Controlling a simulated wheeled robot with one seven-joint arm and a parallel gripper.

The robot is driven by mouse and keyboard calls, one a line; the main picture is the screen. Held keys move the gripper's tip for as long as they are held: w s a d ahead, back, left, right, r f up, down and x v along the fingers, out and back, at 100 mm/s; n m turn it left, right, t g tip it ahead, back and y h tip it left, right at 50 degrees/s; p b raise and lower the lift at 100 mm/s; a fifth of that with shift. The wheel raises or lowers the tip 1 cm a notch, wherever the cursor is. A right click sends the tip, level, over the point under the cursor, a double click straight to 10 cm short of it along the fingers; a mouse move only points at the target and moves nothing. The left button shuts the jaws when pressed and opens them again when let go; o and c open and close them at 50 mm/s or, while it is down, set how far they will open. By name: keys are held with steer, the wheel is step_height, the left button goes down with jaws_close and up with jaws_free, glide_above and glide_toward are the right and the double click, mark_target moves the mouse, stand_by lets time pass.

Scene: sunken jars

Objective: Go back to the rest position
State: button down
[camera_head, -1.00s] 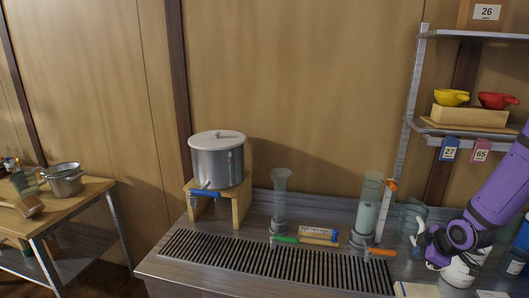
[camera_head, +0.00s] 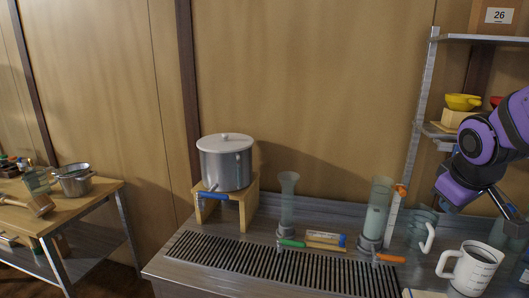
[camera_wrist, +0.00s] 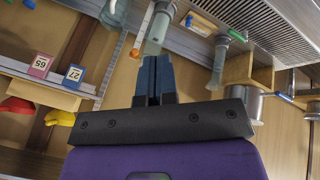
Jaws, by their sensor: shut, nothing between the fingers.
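My gripper (camera_wrist: 153,62) shows in the wrist view with its two blue-grey fingers pressed together and nothing between them. In the head view my purple arm is raised at the right, in front of the shelf, and the gripper (camera_head: 512,212) points down to the right, partly cut off by the picture edge. It is in the air, apart from the white measuring mug (camera_head: 478,268) that stands upright on the counter below.
The counter holds a slatted drain grate (camera_head: 270,262), two tall clear cylinders (camera_head: 288,205) (camera_head: 377,215), and a lidded steel pot (camera_head: 225,165) on a wooden stand (camera_head: 247,207). A shelf rack (camera_head: 424,100) with a yellow scoop (camera_head: 462,102) is behind my arm. A side table (camera_head: 95,200) stands left.

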steer(key=s+a+r+m+y, duration=0.2)
steer(key=s+a+r, duration=0.5)
steer(key=s, duration=0.6)
steer(key=shift+m, duration=0.8)
steer(key=c, duration=1.8)
jaws_free()
steer(key=shift+c, duration=0.2)
